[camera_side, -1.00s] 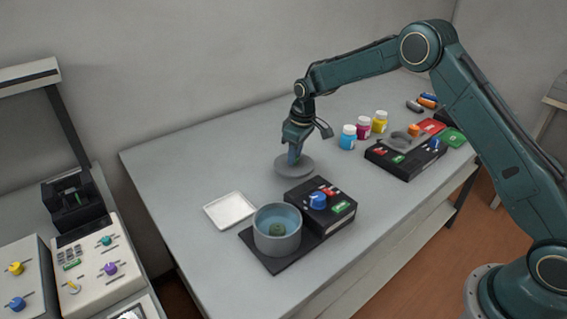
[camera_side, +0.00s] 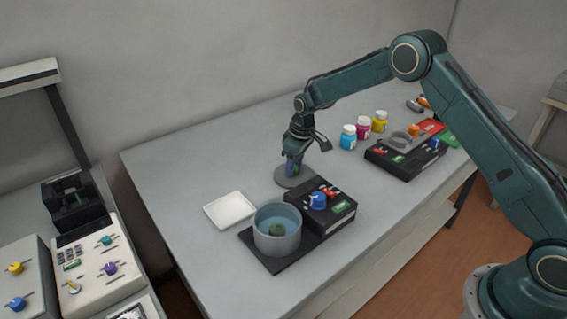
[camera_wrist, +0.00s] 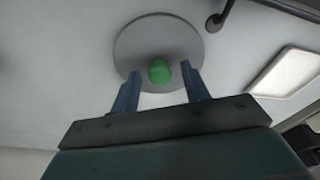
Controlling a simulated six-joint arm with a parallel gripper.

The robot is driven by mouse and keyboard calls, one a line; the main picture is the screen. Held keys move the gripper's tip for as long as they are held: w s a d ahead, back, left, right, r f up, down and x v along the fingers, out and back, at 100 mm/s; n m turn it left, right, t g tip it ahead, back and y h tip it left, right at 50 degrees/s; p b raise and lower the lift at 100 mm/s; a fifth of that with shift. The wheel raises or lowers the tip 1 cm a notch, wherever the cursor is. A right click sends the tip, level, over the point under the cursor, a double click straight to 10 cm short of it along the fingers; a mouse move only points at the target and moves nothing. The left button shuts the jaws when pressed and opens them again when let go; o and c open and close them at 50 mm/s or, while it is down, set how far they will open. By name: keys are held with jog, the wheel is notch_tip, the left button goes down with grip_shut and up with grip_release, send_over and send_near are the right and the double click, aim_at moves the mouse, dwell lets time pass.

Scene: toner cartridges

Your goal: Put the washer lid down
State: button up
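The washer lid (camera_side: 283,182) is a flat grey disc that appears to lie flat on the table, just behind the washer (camera_side: 262,241) with its round grey tub. In the wrist view the lid (camera_wrist: 135,42) has a green knob (camera_wrist: 159,71) at its middle. My gripper (camera_side: 294,168) is low over the lid, pointing down. In the wrist view my gripper (camera_wrist: 161,76) has its two blue fingers on either side of the knob, with a visible gap to each. The tub is uncovered, with bluish liquid and a dark green thing inside.
A white tray (camera_side: 230,210) lies left of the washer and also shows in the wrist view (camera_wrist: 290,72). Blue, magenta and yellow bottles (camera_side: 364,128) stand behind, near a second black device (camera_side: 405,165). The table's left side is clear.

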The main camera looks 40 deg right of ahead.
aim_at(300, 176)
notch_tip(300, 176, up, 12)
jog(key=s, duration=0.1)
jog(key=shift+s+d, duration=0.3)
jog(key=shift+d, duration=0.05)
dwell(0.5)
jog(key=shift+r, duration=0.15)
dwell(0.4)
jog(key=s+r+m+t, duration=0.2)
jog(key=s+r, duration=1.5)
jog(key=s, duration=0.2)
jog(key=s+f+m+t, duration=0.2)
jog(key=s, duration=1.9)
jog(key=shift+s+a+m+h, duration=0.15)
jog(key=shift+a+m+h, duration=0.15)
jog(key=shift+a+h, duration=0.1)
